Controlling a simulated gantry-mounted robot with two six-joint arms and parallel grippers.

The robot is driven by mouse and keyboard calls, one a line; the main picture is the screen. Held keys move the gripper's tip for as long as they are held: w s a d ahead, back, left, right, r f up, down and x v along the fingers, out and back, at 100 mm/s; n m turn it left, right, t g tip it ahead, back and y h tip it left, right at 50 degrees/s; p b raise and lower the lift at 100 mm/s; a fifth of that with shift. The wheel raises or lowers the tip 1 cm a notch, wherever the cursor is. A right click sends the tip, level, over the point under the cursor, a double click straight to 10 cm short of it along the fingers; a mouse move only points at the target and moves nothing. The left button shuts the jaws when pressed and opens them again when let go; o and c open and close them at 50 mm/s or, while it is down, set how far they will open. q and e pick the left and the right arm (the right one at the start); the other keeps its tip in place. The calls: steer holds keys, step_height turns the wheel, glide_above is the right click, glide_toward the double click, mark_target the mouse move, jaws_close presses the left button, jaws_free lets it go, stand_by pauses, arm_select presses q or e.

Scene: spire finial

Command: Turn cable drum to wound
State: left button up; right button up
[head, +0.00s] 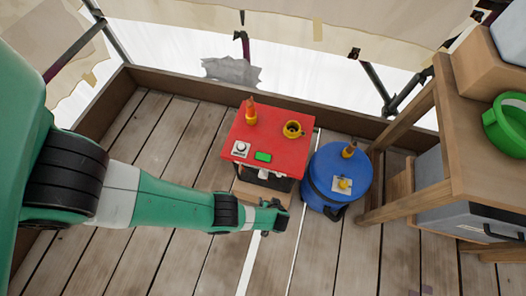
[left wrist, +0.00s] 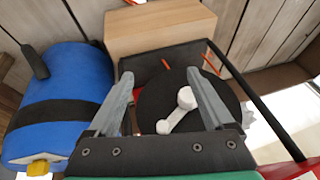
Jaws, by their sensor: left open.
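A round black disc with a white crank (left wrist: 187,100), which looks like the cable drum, shows in the left wrist view on the side of a black-framed unit. The crank slants from its knob near the disc's middle down to the left. In the head view the red-topped unit (head: 285,135) hides most of its dark lower side. My left gripper (left wrist: 160,73) is open. Its two grey fingers stand either side of the crank in the picture, with no visible contact. In the head view the left gripper (head: 274,216) is low in front of the unit. My right gripper is not in view.
A wooden block (left wrist: 160,28) lies by the unit. A wooden bench (head: 455,180) with a green ring (head: 492,128) stands at right. Plank floor (head: 140,265) is free at left and front.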

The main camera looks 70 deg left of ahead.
mark_target(263, 177)
arm_select(q)
steer(key=a+b, duration=0.1)
steer(key=a, duration=0.3)
steer(key=a+f+b, duration=0.1)
steer(key=a, duration=0.3)
steer(key=a+f+b, duration=0.1)
steer(key=a, duration=0.3)
steer(key=shift+w+a+f+b, duration=0.1)
steer(key=shift+w+b, duration=0.2)
steer(key=shift+w, duration=0.1)
steer(key=shift+a+f+b, duration=0.15)
steer(key=shift+f+b, duration=0.15)
steer(key=shift+f, duration=0.05)
steer(key=shift+r, duration=0.1)
steer(key=shift+c, duration=0.2)
jaws_close()
